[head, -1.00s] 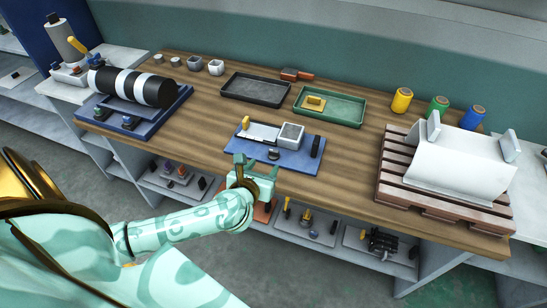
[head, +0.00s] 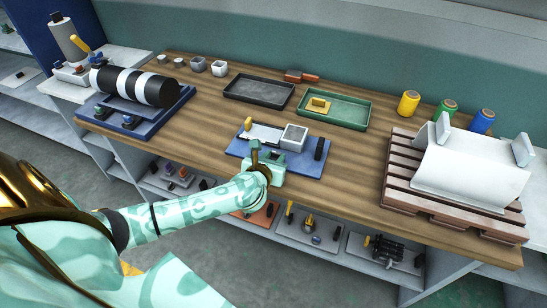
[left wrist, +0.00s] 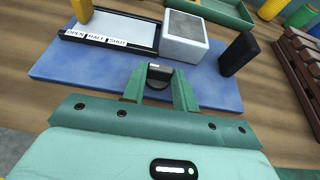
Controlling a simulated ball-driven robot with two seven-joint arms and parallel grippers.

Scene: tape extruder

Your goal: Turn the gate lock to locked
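The blue board (head: 237,149) lies near the front edge of the wooden bench; the left wrist view also shows it (left wrist: 60,70). A small dark knob with a grey top, apparently the gate lock (left wrist: 158,76), stands at the board's front, below a white plate (left wrist: 125,28) labelled OPEN, HALF and SHUT. My left gripper (head: 267,160) is over the board's front edge. In the left wrist view its fingers (left wrist: 159,88) are apart, one on either side of the knob; I cannot tell whether they touch it. In the head view the gripper hides the knob. My right gripper is out of view.
On the board are a yellow handle (head: 248,123), a grey-white box (head: 294,137) and a black upright block (head: 320,149). Black (head: 232,96) and green (head: 360,121) trays stand behind.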

